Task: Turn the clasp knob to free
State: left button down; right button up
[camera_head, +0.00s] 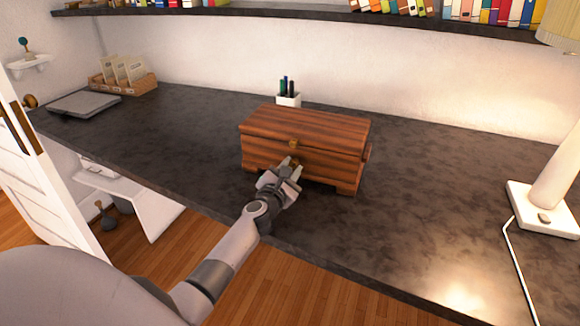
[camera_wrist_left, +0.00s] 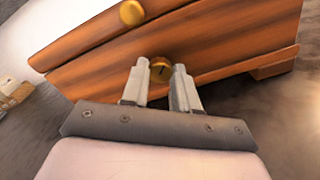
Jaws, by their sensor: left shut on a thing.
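A reddish-brown wooden chest (camera_head: 305,130) with a shut lid stands on the dark desk. A small brass knob (camera_head: 293,143) sits at the lid's front edge, and it also shows at the top of the left wrist view (camera_wrist_left: 131,13). Below it is the round brass clasp knob (camera_wrist_left: 160,69), with a dark mark on its face. My left gripper (camera_head: 291,166) is at the chest's front. Its fingers (camera_wrist_left: 160,84) are shut on the clasp knob, one on each side. In the head view the gripper mostly hides this knob. My right gripper is not in view.
The dark desk (camera_head: 420,200) is clear around the chest. A white pen cup (camera_head: 289,100) stands behind it. A white lamp (camera_head: 541,208) with a cord is at the right. A grey laptop-like slab (camera_head: 84,104) and a wooden card tray (camera_head: 135,84) are at the far left.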

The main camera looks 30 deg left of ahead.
pick_arm(q)
jog(key=m+p, duration=0.1)
jog(key=m, duration=0.3)
jog(key=shift+m, duration=0.3)
jog(key=m, duration=0.4)
jog(key=shift+f+p, duration=0.1)
jog(key=shift+p, duration=0.25)
jog(key=shift+m, duration=0.3)
jog(key=c, duration=0.8)
grip_release()
jog(key=shift+c, duration=0.2)
jog(key=p+v, duration=0.1)
jog(key=v, duration=0.4)
jog(key=shift+s+p, duration=0.2)
jog(key=shift+p, duration=0.15)
jog(key=shift+v, duration=0.9)
